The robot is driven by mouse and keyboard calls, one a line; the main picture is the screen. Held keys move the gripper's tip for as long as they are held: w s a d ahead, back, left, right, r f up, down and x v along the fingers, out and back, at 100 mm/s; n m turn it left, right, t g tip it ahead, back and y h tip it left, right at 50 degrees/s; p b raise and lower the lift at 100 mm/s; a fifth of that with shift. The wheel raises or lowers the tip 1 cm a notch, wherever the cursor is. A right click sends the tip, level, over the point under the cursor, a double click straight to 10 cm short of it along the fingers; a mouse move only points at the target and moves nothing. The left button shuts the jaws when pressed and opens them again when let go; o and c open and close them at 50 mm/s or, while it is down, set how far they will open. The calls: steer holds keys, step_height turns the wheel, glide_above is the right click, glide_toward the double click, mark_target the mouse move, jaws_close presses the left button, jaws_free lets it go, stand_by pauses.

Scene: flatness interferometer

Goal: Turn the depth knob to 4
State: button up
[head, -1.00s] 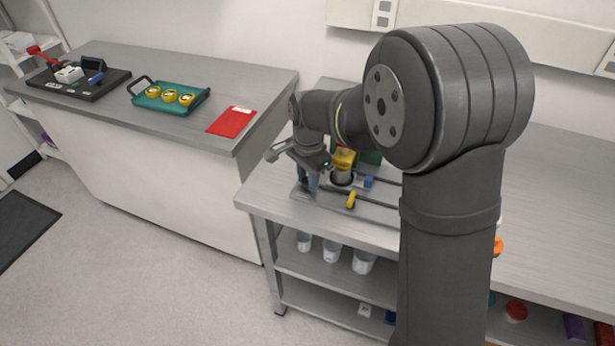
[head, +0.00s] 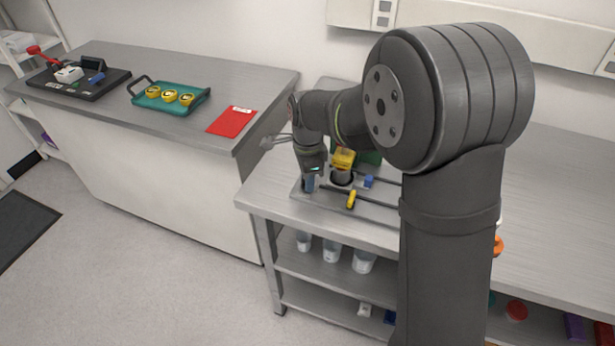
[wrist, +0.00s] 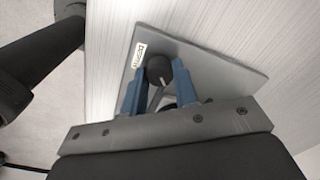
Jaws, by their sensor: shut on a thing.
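A dark round knob (wrist: 158,67) with a pale pointer mark shows between my blue fingertips in the wrist view. It sits on a grey plate (wrist: 215,62), beside a small white label (wrist: 139,54) whose text is too small to read surely. My gripper (wrist: 158,88) is shut on the knob. In the head view my gripper (head: 309,186) points down at the left end of the instrument's base plate (head: 297,192); the knob is hidden there. I cannot read the knob's setting or see a scale.
On the instrument, right of my gripper, are a yellow part (head: 344,157), a small blue knob (head: 368,181) and a yellow handle (head: 351,200). A red folder (head: 231,122) and a teal tray (head: 154,103) with yellow-topped items lie on the left bench. My upper arm covers the bench's middle.

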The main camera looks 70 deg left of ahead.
steer(key=o, duration=1)
step_height(320, 180, up, 18)
steer(key=shift+d+f, duration=0.15)
steer(key=shift+f, duration=0.1)
steer(key=shift+f, duration=0.15)
step_height(320, 180, down, 17)
steer(key=shift+f, duration=0.1)
stand_by(0.7)
